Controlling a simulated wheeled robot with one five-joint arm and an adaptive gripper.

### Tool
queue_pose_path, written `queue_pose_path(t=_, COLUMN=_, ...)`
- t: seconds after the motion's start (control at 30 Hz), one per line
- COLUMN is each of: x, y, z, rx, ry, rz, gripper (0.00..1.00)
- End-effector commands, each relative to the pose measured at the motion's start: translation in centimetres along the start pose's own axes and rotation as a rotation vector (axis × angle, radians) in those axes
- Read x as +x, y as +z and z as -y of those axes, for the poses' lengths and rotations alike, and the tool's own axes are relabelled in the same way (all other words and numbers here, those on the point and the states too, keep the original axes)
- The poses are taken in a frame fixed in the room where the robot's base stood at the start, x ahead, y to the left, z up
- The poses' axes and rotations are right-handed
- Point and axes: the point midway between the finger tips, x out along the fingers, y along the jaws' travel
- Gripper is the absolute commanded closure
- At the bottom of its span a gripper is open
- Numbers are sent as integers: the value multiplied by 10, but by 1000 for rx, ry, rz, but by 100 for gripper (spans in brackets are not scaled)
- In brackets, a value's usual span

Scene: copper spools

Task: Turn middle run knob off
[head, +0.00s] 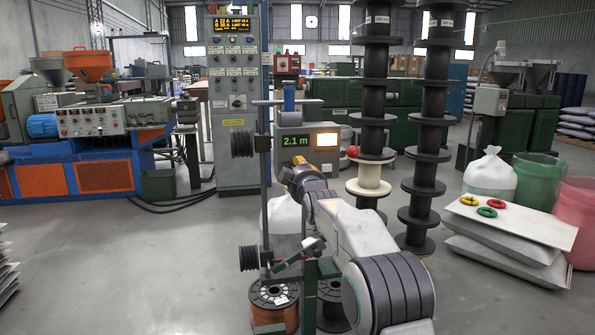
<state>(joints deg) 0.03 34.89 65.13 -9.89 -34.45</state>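A tall grey control cabinet (236,150) stands left of centre at the back. Its upper face carries an amber-lit display (232,24) and rows of small dark knobs on pale plates, with a larger dark switch (238,102) below them. The knob labels are too small to read, so I cannot tell which is the middle run knob or how it is set. My arm reaches from the lower right toward the centre. My gripper (297,170) is at its far end, right of and in front of the cabinet; its fingers are largely hidden by my arm.
A unit with a green "2.1 m" readout (295,141) stands behind my gripper. A copper spool (273,308) sits low in front. Two dark spool stacks (436,105) rise on the right. A blue-orange machine (85,165) stands left. The floor left of centre is clear.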

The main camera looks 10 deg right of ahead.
Motion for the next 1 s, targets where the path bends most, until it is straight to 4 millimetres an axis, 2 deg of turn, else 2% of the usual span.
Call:
queue_pose_path(t=0.03, x=-1, y=-7, z=-3, rx=-9, ry=7, rz=-14, gripper=100)
queue_pose_path(t=0.57, x=-1, y=-7, z=-3, rx=-26, ry=7, rz=-15, gripper=100)
queue_pose_path(t=0.6, x=-1, y=-7, z=-2, rx=-26, ry=7, rz=-15, gripper=76)
queue_pose_path(t=0.87, x=0, y=-4, z=-1, rx=-25, ry=3, rz=-7, gripper=52)
queue_pose_path(t=1.0, x=0, y=-2, z=-1, rx=-25, ry=2, rz=-5, gripper=52)
